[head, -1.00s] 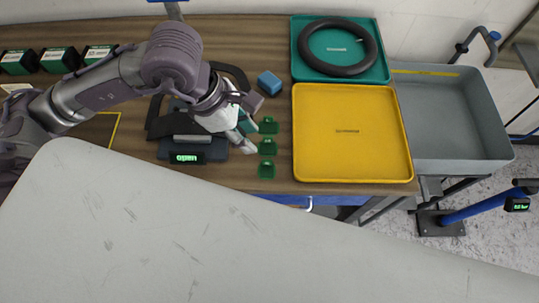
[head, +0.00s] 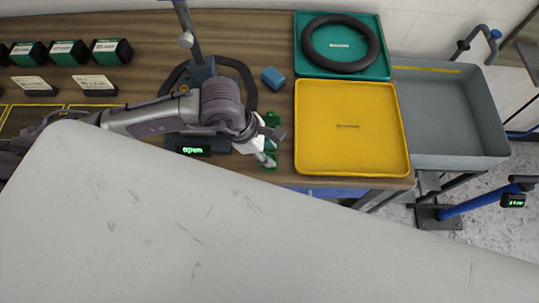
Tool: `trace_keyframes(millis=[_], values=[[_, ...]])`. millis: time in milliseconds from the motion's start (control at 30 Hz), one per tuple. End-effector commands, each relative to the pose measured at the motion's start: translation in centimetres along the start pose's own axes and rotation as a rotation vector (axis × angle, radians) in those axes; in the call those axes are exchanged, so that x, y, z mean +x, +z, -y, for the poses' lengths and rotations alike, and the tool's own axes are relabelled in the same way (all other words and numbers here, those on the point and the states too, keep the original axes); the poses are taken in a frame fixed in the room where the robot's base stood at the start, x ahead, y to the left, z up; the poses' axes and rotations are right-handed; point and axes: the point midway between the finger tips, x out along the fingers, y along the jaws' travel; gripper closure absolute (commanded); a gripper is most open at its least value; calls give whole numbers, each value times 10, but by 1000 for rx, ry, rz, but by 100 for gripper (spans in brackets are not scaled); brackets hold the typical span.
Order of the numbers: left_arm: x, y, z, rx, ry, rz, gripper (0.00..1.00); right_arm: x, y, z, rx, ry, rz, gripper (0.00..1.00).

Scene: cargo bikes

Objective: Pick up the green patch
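Small green patches lie in a column on the wooden bench, left of the yellow tray. The far green patch (head: 271,119) shows above my gripper, and the near green patch (head: 269,164) shows partly at its lower finger. The middle of the column is mostly covered by the gripper. My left gripper (head: 271,146) is over the patches with its fingers apart, one at the upper right and one at the lower left. I cannot tell whether it touches a patch. My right gripper is not in view.
The yellow tray (head: 350,165) stands just right of the gripper. A teal tray (head: 304,66) with a black tyre (head: 313,44) is behind it. A grey bin (head: 455,145) is farther right. A blue block (head: 273,78) and a stand reading "open" (head: 192,150) are near the arm.

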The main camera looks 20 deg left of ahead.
Motion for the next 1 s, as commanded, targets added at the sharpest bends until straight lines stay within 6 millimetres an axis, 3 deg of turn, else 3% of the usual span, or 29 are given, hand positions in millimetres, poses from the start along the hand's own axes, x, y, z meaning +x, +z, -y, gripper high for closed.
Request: trace_keyframes(millis=[100, 300, 767, 1000], values=[[0, 0, 0, 0, 0, 0, 67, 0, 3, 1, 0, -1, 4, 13], [0, 0, 0, 0, 0, 0, 100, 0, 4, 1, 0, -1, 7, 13], [-3, 1, -1, 0, 1, 0, 100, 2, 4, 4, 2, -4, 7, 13], [-25, 11, -2, 4, 5, 3, 100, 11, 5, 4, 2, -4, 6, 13]])
